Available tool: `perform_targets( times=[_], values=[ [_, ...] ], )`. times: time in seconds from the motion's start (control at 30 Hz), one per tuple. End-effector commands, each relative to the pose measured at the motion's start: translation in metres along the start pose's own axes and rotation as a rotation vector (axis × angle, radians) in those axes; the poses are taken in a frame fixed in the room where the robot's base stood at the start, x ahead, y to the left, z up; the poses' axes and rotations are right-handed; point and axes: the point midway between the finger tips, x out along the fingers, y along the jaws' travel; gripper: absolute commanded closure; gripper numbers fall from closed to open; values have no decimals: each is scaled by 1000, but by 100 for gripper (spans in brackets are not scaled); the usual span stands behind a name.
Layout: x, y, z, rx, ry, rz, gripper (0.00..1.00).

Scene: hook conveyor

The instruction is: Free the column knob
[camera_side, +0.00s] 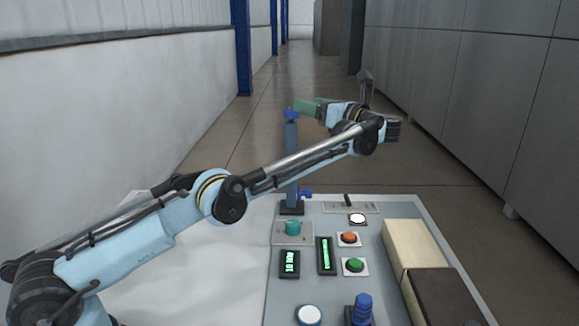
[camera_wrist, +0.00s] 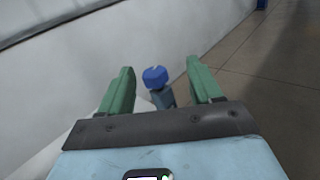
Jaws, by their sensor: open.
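A blue column (camera_side: 291,160) stands upright at the back of the grey panel. A blue knob (camera_side: 291,113) sits on its top. A second small blue knob (camera_side: 305,192) sticks out to the right near the column's foot. My gripper (camera_side: 303,107) has green fingers and points left, close beside the top knob in the side view; I cannot tell whether they touch. In the wrist view, my gripper (camera_wrist: 160,68) is open and empty-looking, and the top knob (camera_wrist: 155,76) shows between its two fingers, apart from both.
The panel (camera_side: 400,211) holds a teal knob (camera_side: 292,228), an orange button (camera_side: 348,237), a green button (camera_side: 354,265), two displays and a blue ribbed post (camera_side: 362,308). A beige block (camera_side: 412,244) and dark block (camera_side: 448,298) stand at right. Space above the panel's right side is clear.

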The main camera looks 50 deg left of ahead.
Motion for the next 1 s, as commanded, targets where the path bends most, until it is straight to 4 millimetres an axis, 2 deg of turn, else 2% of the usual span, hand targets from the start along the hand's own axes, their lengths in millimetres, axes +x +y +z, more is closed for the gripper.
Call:
perform_targets(
  times=[0.03,0.13,0.2,0.3,0.43,0.53,0.67,0.83,1.0],
  values=[
    [31,-2,15,62,-20,-7,36],
    [97,-5,49,246,-81,-52,36],
    [144,-3,71,392,-133,-85,36],
    [203,5,96,592,-213,-141,36],
    [253,7,107,755,-304,-258,36],
    [275,0,101,794,-359,-385,36],
    [286,-16,83,757,-406,-587,36],
    [280,-36,54,622,-422,-883,36],
    [261,-42,26,463,-403,-1183,36]
  ],
)
